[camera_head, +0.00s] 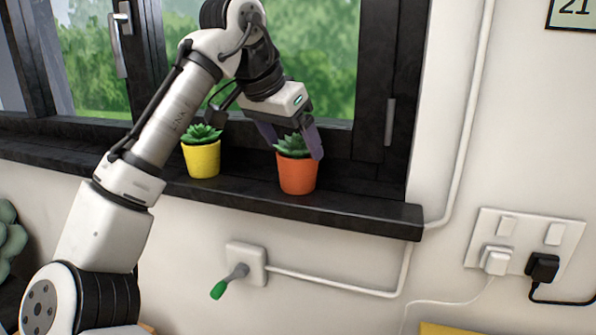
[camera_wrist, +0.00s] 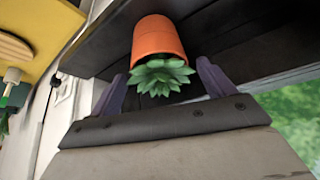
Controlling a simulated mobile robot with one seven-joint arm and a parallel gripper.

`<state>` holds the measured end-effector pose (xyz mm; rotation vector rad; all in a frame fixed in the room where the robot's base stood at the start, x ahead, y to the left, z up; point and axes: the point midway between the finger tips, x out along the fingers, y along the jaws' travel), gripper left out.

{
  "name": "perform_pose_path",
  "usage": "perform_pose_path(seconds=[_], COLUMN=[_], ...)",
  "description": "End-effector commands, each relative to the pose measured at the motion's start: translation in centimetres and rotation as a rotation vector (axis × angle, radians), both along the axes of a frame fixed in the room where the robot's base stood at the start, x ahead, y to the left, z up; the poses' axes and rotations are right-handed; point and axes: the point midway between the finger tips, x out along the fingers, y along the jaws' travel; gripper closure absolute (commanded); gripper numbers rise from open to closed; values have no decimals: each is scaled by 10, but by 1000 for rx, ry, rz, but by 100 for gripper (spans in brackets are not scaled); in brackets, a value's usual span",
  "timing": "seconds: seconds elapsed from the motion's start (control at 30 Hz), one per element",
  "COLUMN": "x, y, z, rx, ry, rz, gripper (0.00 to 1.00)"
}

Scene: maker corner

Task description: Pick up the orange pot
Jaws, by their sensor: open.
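The orange pot (camera_head: 297,176) with a green succulent stands upright on the dark window sill (camera_head: 352,204), towards its right end. My gripper (camera_head: 291,147) is above it, reaching down from the upper left, with its purple fingers around the plant at the pot's top. In the wrist view the orange pot (camera_wrist: 157,38) and its leaves lie between the two spread fingers of my gripper (camera_wrist: 162,78). Gaps show between the fingers and the leaves, and the pot body is beyond the fingertips. The gripper is open and holds nothing.
A yellow pot (camera_head: 202,160) with a succulent stands on the sill to the left, close to my arm. The black window frame (camera_head: 384,90) rises behind. Below the sill are a wall plate (camera_head: 246,263) with a green-tipped lever and a white conduit (camera_head: 335,283).

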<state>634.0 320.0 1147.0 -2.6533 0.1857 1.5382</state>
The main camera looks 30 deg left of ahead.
Motion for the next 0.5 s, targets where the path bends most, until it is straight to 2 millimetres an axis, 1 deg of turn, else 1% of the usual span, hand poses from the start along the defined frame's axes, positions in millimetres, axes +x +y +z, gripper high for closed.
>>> perform_pose_path(seconds=[0.3, 0.4, 0.5], x=[23, 27, 28], y=[-4, -5, -5], z=[-35, -41, -42], rx=[2, 2, 1], ry=[2, 1, -1], rz=[1, 0, 0], gripper=[19, 19, 19])
